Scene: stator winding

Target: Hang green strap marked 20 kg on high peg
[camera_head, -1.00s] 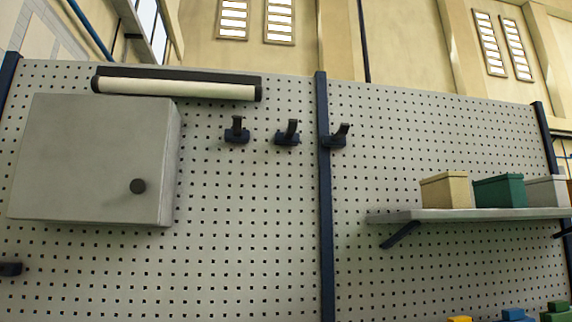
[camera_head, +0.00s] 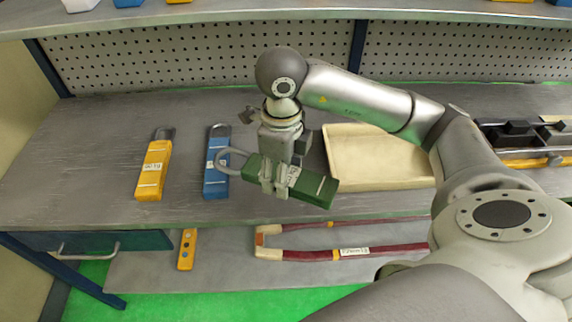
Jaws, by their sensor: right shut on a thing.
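The green strap (camera_head: 314,188) is a folded green block with a grey loop at its left end and a small white label that is too small to read. My right gripper (camera_head: 281,178) is shut around its middle and holds it tilted, with the loop end higher, over the front part of the workbench. My left gripper is not in view. The high pegs are not in view now.
A yellow strap (camera_head: 153,170) and a blue strap (camera_head: 216,165) lie on the bench (camera_head: 90,170), left of my gripper. A cream tray (camera_head: 375,185) sits behind my right arm. A red-handled tool (camera_head: 340,253) lies on the lower shelf. A shelf crosses the top.

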